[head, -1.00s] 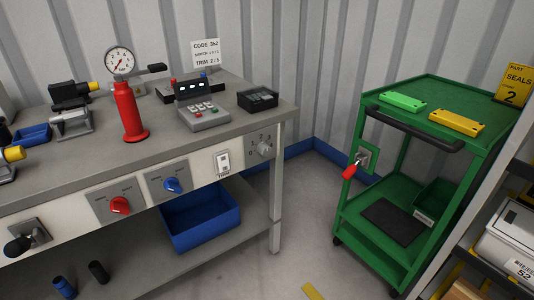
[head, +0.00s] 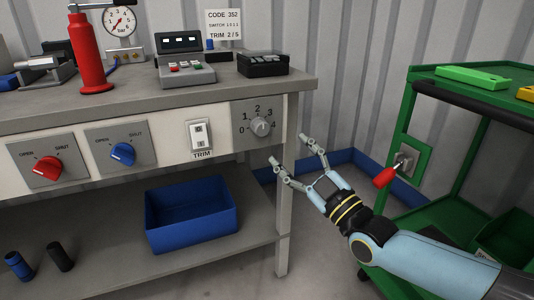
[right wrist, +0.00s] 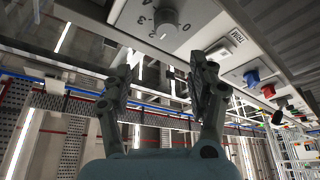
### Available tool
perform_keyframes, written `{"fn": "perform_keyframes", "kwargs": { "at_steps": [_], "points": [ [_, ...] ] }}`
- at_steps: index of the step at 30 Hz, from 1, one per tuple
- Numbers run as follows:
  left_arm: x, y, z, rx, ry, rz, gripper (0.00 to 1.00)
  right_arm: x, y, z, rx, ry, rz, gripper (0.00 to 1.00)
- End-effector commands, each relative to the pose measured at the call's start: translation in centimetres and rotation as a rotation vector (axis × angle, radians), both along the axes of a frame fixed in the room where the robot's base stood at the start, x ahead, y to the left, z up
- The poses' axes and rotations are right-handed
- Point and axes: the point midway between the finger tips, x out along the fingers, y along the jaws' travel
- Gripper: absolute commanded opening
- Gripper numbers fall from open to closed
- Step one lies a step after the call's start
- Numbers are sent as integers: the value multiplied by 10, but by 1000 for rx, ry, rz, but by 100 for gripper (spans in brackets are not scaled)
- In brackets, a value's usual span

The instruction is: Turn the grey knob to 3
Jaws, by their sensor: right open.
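The grey knob (head: 261,127) sits on a grey plate with a 0 to 4 scale, at the right end of the bench's front panel. Which number it points at is too small to tell surely. It also shows in the right wrist view as a round knob (right wrist: 165,24) at the top, beyond the fingertips. My right gripper (head: 288,149) is open and empty, a little right of and below the knob, apart from it. Its two spread fingers show in the right wrist view (right wrist: 162,72). My left gripper is out of view.
Left of the knob are a TRIM switch (head: 201,136), a blue knob (head: 123,153) and a red knob (head: 48,169). A blue bin (head: 190,215) stands on the lower shelf. A green cart (head: 411,125) with a red-handled lever (head: 385,177) stands at the right.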

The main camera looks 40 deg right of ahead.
Motion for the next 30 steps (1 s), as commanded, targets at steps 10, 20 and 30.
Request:
{"fn": "perform_keyframes", "kwargs": {
  "at_steps": [10, 20, 30],
  "points": [
    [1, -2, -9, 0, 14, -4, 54, 24, -2, -10, -10, 4, 4, 59],
    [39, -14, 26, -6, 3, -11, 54, 85, -1, 6, -9, 9, 3, 59],
    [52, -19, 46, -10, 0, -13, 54, 105, 0, 15, -9, 10, 3, 59]
  ]
}}
